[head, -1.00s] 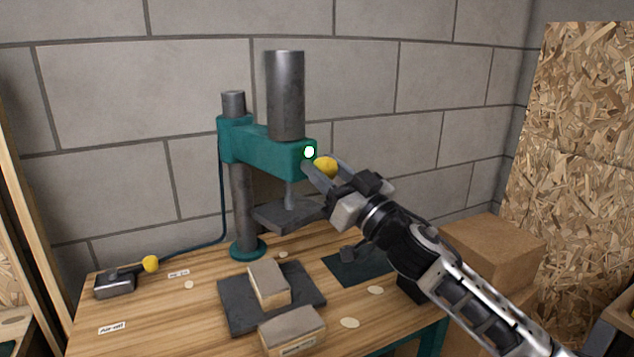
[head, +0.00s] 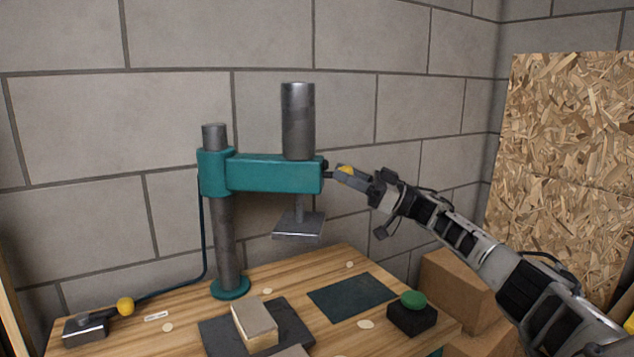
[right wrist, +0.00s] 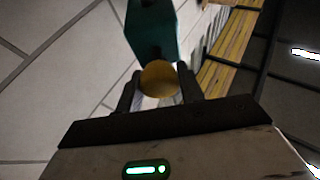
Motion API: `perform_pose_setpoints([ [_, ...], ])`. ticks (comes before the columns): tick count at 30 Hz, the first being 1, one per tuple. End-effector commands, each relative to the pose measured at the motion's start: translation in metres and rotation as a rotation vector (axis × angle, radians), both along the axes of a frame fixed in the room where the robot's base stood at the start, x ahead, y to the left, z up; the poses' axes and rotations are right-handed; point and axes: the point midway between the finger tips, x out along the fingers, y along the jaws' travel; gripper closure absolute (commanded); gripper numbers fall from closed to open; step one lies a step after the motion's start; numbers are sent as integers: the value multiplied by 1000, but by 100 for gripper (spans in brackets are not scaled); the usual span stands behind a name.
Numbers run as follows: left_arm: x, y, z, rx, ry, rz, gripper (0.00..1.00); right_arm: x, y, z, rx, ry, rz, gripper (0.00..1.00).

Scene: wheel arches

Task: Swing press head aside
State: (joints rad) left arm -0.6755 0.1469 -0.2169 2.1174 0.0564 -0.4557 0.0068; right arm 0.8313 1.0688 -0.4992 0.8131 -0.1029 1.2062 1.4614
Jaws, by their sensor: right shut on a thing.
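The press head is a teal arm (head: 270,174) on a grey post (head: 223,245), with a dark metal cylinder (head: 298,120) on top and a flat press plate (head: 298,226) hanging below. The arm points right along the wall, and the plate hangs clear above the back of the table. My right gripper (head: 344,172) is shut on the yellow knob (right wrist: 159,78) at the arm's free end; the right wrist view shows the knob between both fingers. My left gripper is out of view.
A wooden block (head: 254,322) lies on a dark slab (head: 212,337) on the wooden table. A dark teal mat (head: 350,296) and a black box with a green button (head: 413,299) are at the right. A yellow-knobbed lever (head: 125,306) is at the left. Cardboard boxes (head: 457,288) stand beyond.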

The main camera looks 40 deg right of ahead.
Motion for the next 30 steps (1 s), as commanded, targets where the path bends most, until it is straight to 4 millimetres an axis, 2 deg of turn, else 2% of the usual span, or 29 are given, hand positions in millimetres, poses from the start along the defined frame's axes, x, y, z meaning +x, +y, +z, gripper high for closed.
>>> perform_pose_setpoints([
  [6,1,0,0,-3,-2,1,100,-6,-11,0,1,-2,6,100],
  [17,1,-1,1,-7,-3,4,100,-6,-10,-1,-1,0,12,100],
  [18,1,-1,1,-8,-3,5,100,-6,-10,-1,-1,0,12,51],
  [19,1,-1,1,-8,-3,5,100,-6,-10,-1,-1,0,12,43],
  [30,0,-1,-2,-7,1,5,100,-8,-14,-3,-1,2,7,41],
])
